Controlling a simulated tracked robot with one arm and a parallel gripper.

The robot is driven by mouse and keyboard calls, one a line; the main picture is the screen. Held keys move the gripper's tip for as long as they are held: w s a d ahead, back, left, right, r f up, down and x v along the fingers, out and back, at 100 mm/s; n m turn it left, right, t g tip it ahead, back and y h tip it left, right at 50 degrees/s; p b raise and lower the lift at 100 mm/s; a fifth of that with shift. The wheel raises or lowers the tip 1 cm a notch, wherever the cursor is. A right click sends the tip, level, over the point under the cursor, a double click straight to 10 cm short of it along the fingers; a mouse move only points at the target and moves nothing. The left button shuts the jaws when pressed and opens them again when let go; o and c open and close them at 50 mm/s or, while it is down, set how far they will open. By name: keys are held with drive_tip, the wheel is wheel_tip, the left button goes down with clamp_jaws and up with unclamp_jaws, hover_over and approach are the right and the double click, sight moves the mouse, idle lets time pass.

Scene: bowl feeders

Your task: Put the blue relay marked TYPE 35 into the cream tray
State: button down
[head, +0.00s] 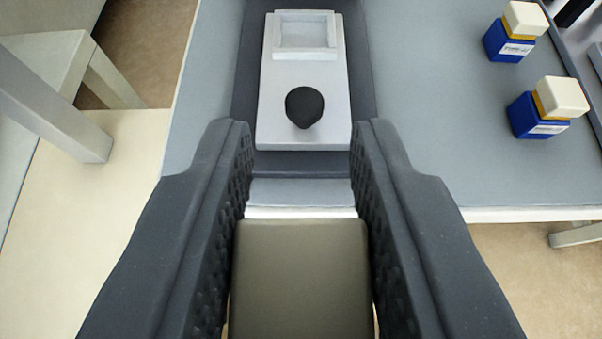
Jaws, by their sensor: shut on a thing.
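Two blue relays with yellow bands and cream tops stand on the grey bench at the right, one farther back (509,48) and one nearer (536,122). Each has a white label on its front, too small to read. My gripper (304,140) is shut on a plain olive-grey block (302,280), with a textured finger pad against each side. The block's underside is hidden. I cannot make out a cream tray for certain.
A pale plate (272,110) with a square recessed frame (305,54) and a black knob (305,106) lies ahead on a dark strip. The grey bench (430,110) is clear between plate and relays. A flat cream surface (115,205) and pale legs are at left.

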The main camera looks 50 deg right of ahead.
drive_tip(key=shift+s+a+b, duration=0.55)
drive_tip(key=shift+a+b, duration=0.1)
drive_tip(key=shift+b, duration=0.6)
